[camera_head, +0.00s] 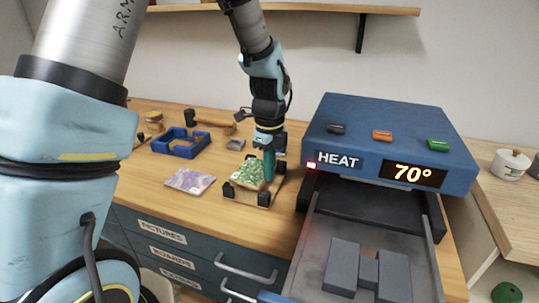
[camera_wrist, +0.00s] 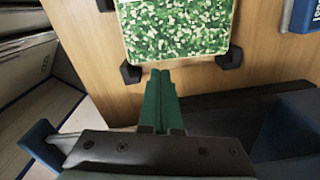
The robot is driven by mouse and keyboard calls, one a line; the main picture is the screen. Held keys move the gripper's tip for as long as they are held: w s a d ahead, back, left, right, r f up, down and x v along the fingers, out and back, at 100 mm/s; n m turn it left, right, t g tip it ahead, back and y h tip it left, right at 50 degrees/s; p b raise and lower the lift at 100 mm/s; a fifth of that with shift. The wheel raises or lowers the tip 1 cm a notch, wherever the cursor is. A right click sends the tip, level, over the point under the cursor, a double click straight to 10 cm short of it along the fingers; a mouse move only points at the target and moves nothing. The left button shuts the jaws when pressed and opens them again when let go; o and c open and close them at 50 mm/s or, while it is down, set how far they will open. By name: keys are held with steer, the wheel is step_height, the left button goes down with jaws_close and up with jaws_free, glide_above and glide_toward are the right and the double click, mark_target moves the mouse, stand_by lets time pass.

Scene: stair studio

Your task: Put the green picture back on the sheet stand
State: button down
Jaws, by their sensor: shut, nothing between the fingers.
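The green speckled picture (camera_head: 243,174) lies flat at the sheet stand (camera_head: 264,199), a low base with black corner blocks. In the wrist view the picture (camera_wrist: 178,28) fills the top, with its near edge beside two black corner blocks (camera_wrist: 230,60). I cannot tell whether it sits fully down between all the corners. My gripper (camera_head: 268,178) points down at the right side of the picture and stand. In the wrist view its green fingers (camera_wrist: 160,78) are together and empty, just short of the picture's edge. My gripper partly hides the stand's far right corner.
A purple picture (camera_head: 190,181) lies left of the stand. A blue open frame (camera_head: 181,143) and a mallet (camera_head: 208,121) are behind it. The blue heat press (camera_head: 390,135), reading 70°, stands close on the right, its tray (camera_head: 323,225) out in front. Drawers (camera_head: 190,255) are below.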

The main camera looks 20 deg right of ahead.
mark_target(263, 178)
steer(key=shift+f, duration=1.55)
steer(key=shift+w+a, duration=0.45)
steer(key=shift+w, duration=0.45)
